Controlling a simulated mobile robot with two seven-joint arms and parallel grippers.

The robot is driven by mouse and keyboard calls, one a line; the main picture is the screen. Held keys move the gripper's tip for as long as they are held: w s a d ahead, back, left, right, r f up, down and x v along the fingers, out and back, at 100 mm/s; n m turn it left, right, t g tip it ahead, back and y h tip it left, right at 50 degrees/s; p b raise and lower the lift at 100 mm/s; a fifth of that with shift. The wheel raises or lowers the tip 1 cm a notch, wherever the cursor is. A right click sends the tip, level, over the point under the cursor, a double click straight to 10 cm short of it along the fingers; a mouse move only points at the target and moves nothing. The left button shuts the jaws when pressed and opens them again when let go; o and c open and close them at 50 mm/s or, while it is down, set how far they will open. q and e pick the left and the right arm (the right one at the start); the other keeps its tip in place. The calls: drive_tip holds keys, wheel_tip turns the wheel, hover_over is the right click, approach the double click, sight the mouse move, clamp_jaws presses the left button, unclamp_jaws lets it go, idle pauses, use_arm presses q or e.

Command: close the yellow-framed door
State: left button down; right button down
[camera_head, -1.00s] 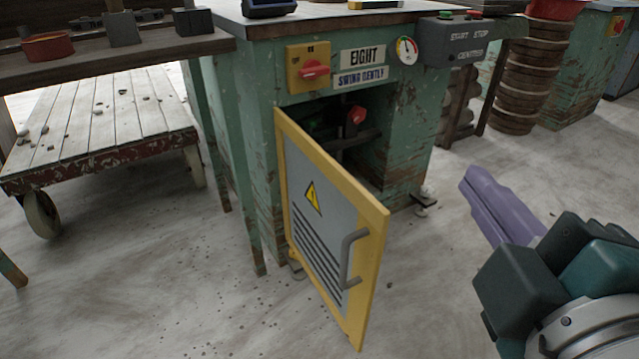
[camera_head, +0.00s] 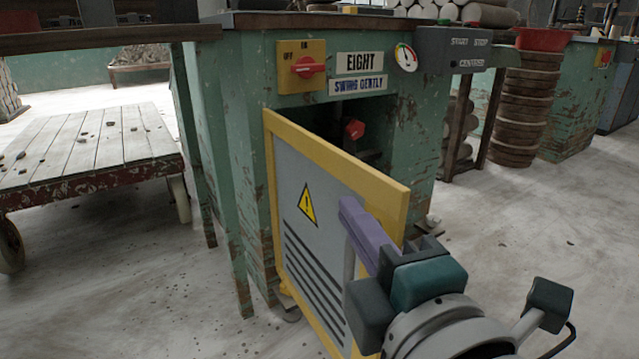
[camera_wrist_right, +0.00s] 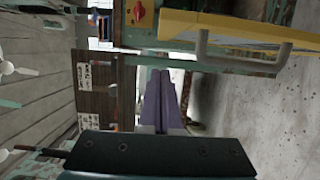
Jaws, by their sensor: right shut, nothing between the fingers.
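The yellow-framed door (camera_head: 300,235) stands ajar on the green cabinet (camera_head: 225,130), hinged at its left side, its free edge swung out toward me. It has a grey panel with a warning triangle and slots. Its grey handle (camera_head: 348,275) is partly hidden behind my right gripper. My right gripper (camera_head: 350,205) is shut and empty, its purple fingers in front of the door's outer face near the free edge. In the right wrist view the fingers (camera_wrist_right: 161,75) lie beside the handle (camera_wrist_right: 240,55), not around it. I cannot tell whether they touch the door. My left gripper is out of view.
The cabinet carries a red switch (camera_head: 308,67), a gauge (camera_head: 405,57) and a start-stop box (camera_head: 466,49). A low wooden cart (camera_head: 90,150) stands at left. A stack of round discs (camera_head: 525,110) stands at right. The floor before the door is clear.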

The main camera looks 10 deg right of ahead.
sight(378, 196)
drive_tip(key=w+d, duration=0.1)
drive_tip(key=w, duration=0.1)
drive_tip(key=w+d, duration=0.1)
drive_tip(key=w, duration=0.1)
drive_tip(key=shift+d, duration=0.3)
drive_tip(key=shift+w+d, duration=0.1)
drive_tip(key=shift+d, duration=0.45)
